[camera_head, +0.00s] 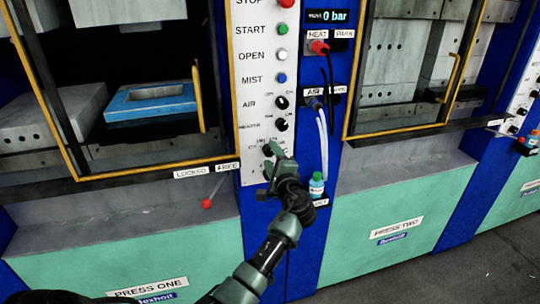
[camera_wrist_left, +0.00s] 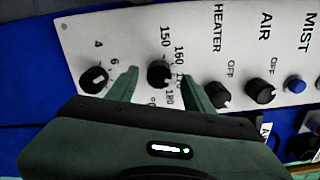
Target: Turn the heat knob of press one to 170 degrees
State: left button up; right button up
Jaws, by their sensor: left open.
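Press one (camera_head: 170,265) stands at the left with its white control panel (camera_head: 254,60) on its right side. In the left wrist view the heat knob (camera_wrist_left: 158,73) is a black dial beside the numbers 150, 160 and 180, with another number partly covered. My left gripper (camera_wrist_left: 158,77) is open, with one green finger on each side of this knob. I cannot tell whether the fingers touch it, and the knob's pointer is not clear. In the head view my left gripper (camera_head: 271,158) is at the lower panel and covers part of the dials. My right gripper is not in view.
A second dial (camera_wrist_left: 95,79) with 4 and 6 sits close beside one finger. The heater knob (camera_wrist_left: 218,94) and air knob (camera_wrist_left: 260,91) lie on the other side. A red-tipped lever (camera_head: 207,203) sits at the lower left.

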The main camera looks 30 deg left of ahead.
pick_arm(q)
jog(key=b+v, duration=0.1)
jog(key=v, duration=0.4)
jog(key=shift+s+d, duration=0.15)
jog(key=shift+s, duration=0.2)
